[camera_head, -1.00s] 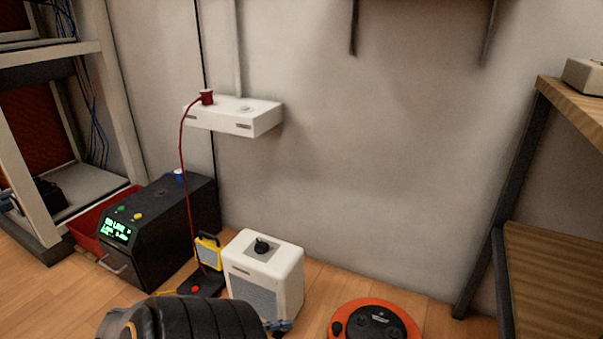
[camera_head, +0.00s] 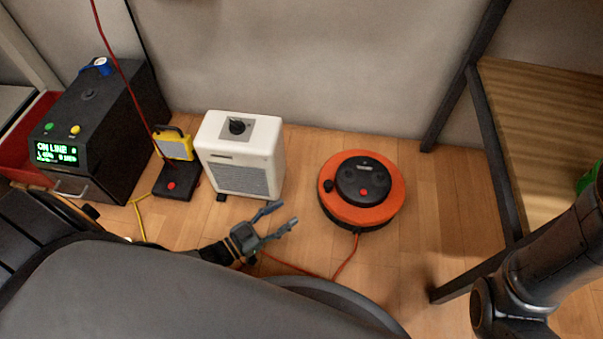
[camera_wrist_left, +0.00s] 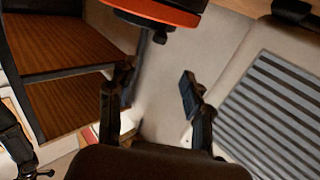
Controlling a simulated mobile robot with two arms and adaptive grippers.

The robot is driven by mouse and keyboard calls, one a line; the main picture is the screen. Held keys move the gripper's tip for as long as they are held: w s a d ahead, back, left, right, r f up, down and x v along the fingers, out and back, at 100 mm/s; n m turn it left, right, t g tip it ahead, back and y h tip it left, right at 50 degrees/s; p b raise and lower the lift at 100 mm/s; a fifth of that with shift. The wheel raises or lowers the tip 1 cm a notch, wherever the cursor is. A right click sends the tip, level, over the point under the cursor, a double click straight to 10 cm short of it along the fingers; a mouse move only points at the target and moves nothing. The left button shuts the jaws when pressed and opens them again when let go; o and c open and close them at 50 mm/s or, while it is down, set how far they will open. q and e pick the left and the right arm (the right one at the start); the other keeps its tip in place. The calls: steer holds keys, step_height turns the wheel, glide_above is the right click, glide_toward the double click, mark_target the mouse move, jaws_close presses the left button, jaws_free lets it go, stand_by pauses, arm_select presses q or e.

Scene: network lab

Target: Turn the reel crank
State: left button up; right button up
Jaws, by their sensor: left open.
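The orange reel (camera_head: 380,212) lies flat on the wooden floor, right of the white heater. It has a black hub with a red button. A small black crank knob (camera_head: 328,186) stands up at its left edge. My left gripper (camera_head: 281,216) is open and empty, in front of the heater and left of the reel, apart from both. In the left wrist view the open fingers (camera_wrist_left: 155,80) show with the reel (camera_wrist_left: 165,13) beyond them at the top, and the knob (camera_wrist_left: 159,37) sticks out from it. My right gripper is out of view.
The white heater (camera_head: 240,160) stands close to my left gripper. A yellow lamp (camera_head: 174,147) and a black unit with a green display (camera_head: 105,130) are further left. A wooden shelf (camera_head: 540,130) stands at right. An orange cable (camera_head: 345,258) runs from the reel across the floor.

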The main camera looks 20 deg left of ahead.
mark_target(325, 187)
arm_select(q)
steer(key=b+x, duration=0.5)
steer(key=x, duration=0.7)
steer(key=shift+w+d+b, duration=0.25)
steer(key=shift+w+b, duration=0.1)
steer(key=shift+b, duration=0.05)
steer(key=shift+w+d+r, duration=0.1)
steer(key=shift+w+d, duration=0.1)
steer(key=shift+w, duration=0.2)
jaws_close()
